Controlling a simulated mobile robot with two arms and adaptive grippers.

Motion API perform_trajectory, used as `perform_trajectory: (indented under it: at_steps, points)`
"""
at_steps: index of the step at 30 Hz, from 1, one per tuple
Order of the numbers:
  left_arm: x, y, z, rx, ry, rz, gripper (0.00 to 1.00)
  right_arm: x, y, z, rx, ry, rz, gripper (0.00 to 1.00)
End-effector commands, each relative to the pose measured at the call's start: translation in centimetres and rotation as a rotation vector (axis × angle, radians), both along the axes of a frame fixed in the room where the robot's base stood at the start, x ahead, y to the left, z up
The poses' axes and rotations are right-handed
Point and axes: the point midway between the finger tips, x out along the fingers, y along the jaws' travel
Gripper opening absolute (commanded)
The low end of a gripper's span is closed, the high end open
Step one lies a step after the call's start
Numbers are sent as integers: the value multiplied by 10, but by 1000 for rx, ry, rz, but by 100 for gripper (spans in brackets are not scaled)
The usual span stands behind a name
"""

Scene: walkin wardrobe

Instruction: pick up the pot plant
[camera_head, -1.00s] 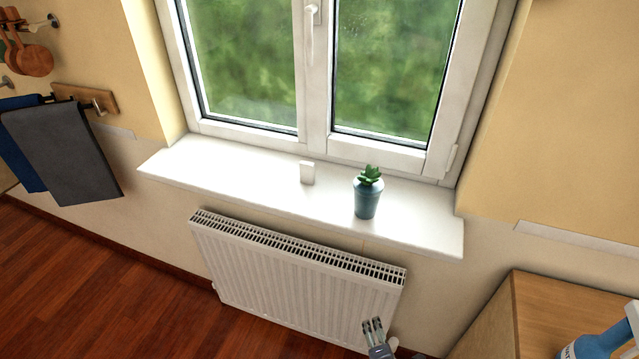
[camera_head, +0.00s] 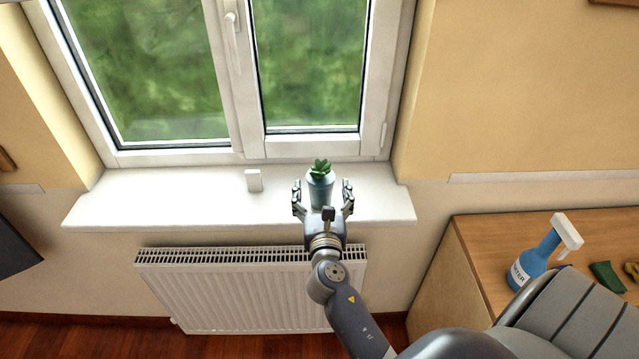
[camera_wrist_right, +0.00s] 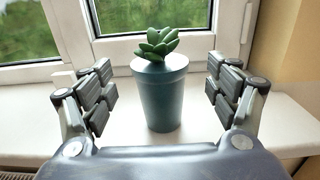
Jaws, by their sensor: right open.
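The pot plant (camera_head: 320,188) is a green succulent in a blue-grey pot, upright on the white windowsill (camera_head: 150,195). My right gripper (camera_head: 322,190) is open, with one finger on each side of the pot. In the right wrist view the pot plant (camera_wrist_right: 160,95) stands between the spread fingers of the right gripper (camera_wrist_right: 162,92), with a visible gap on both sides. The lower front of the pot is partly hidden by the gripper in the head view. My left gripper is not in view.
A small white block (camera_head: 254,180) stands on the sill left of the plant. The closed window (camera_head: 240,70) is behind, and a radiator (camera_head: 240,295) is below. A wooden cabinet (camera_head: 470,235) at right holds a blue spray bottle (camera_head: 537,255). The sill's left part is clear.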

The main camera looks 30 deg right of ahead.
Motion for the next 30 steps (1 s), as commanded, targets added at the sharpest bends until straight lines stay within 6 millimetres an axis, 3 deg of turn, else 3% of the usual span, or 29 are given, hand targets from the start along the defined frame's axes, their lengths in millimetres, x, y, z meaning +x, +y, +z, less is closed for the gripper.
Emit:
perform_trajectory:
  at_steps: [12, 22, 30]
  points:
    - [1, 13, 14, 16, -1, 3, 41, 41, -26, 1, 2, 0, 0, 81]
    - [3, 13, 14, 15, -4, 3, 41, 46, -29, 0, 3, -1, 1, 81]
    - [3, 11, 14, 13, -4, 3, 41, 46, -29, 0, 4, 0, 1, 25]
